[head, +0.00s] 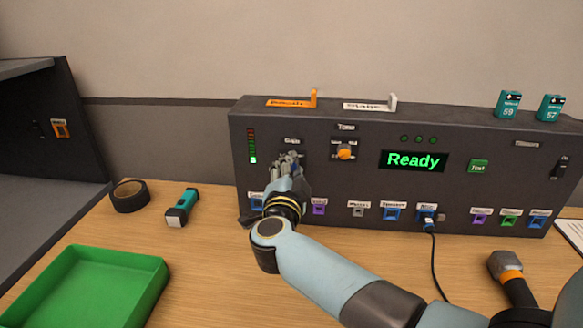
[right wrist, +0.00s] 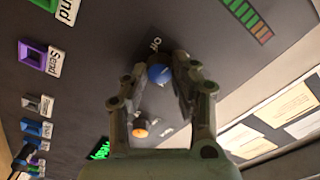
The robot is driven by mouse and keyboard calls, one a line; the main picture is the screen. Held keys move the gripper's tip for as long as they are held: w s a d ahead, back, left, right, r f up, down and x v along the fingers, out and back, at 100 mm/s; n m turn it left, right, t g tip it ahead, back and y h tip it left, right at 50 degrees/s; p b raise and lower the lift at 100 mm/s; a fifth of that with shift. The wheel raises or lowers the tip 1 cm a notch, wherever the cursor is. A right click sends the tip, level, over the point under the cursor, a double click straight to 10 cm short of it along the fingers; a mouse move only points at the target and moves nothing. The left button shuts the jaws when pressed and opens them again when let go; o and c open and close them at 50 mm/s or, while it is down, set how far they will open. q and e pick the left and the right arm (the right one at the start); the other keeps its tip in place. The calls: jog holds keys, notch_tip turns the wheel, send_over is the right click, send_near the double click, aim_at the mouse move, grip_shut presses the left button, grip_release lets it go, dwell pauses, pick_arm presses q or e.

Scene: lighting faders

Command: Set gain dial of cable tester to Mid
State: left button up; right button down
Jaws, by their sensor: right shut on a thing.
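The cable tester is a long dark panel (head: 330,180) standing upright on the table. Its gain dial, labelled "Gain" in the head view, is hidden there behind my right gripper (head: 288,160). In the right wrist view the dial is a blue knob (right wrist: 158,73) between the fingers of my right gripper (right wrist: 160,78), which is shut on it. An "Off" label shows beside the knob; the pointer's setting cannot be told. The display (head: 413,161) reads "Ready". A level meter (head: 252,147) at the left has a lit green segment at its bottom.
An orange tone dial (head: 345,151) sits right of the gain dial. Coloured ports line the panel's lower edge, one with a black cable (head: 434,262). A green tray (head: 90,285), tape roll (head: 129,196) and teal flashlight (head: 182,207) are at the left.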

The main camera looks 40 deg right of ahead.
jog(key=m, duration=0.3)
jog(key=shift+f, duration=0.1)
jog(key=m+b, duration=0.1)
jog(key=m, duration=0.2)
jog(key=shift+f+m, duration=0.1)
jog(key=shift+m, duration=0.2)
jog(key=m+b, duration=0.1)
jog(key=m, duration=0.2)
jog(key=shift+m+b, duration=0.3)
jog(key=shift+b, duration=0.1)
jog(key=m+b, duration=0.1)
jog(key=m, duration=0.1)
jog(key=shift+f+m, duration=0.1)
jog(key=shift+m, duration=0.3)
jog(key=m+b, duration=0.4)
jog(key=m, duration=0.2)
jog(key=shift+f, duration=0.15)
jog(key=m+b, duration=0.5)
jog(key=m, duration=0.1)
jog(key=shift+a, duration=0.1)
